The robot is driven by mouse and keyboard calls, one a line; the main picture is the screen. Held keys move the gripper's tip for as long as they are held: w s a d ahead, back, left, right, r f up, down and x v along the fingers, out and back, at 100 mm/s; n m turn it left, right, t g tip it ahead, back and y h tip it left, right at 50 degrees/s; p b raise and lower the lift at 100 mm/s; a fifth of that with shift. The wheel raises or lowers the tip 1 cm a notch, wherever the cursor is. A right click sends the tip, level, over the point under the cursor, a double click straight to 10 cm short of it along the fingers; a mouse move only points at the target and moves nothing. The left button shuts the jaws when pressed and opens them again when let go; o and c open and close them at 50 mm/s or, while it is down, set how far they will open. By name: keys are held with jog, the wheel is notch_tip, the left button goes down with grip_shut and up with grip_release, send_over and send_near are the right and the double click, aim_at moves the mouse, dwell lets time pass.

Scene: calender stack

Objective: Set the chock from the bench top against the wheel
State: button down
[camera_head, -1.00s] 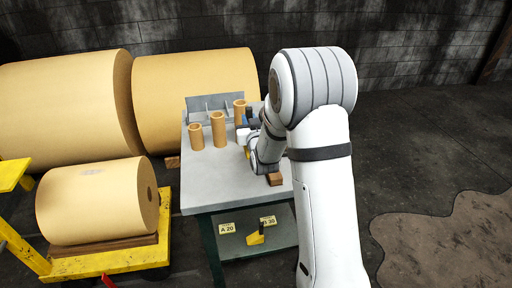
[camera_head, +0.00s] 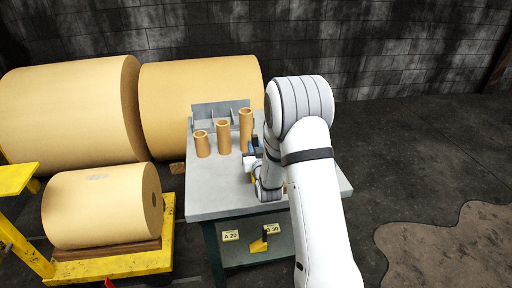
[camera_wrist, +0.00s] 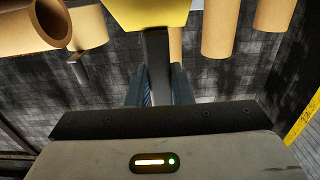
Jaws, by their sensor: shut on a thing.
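The chock (camera_wrist: 150,12) is a yellow block with a dark handle, at the top of the wrist view. My gripper (camera_wrist: 158,75) is shut on that dark handle, one finger on each side. Most of the chock lies beyond the frame's edge. In the head view my gripper (camera_head: 252,158) is over the bench top (camera_head: 215,195), right of the cardboard tubes and largely hidden by my arm. A second yellow chock (camera_head: 259,245) with a dark handle is lower down, at the bench's front by the labels A 20 and B 30. I cannot make out a wheel clearly.
Several upright cardboard tubes (camera_head: 223,137) stand on the bench before a grey bracket (camera_head: 220,110). A yellow cart (camera_head: 125,262) carrying a paper roll (camera_head: 100,207) stands left. Large rolls (camera_head: 70,110) lie behind. The floor at right is open, with a brown patch (camera_head: 450,245).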

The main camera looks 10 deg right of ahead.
jog(key=c, duration=1.3)
grip_release()
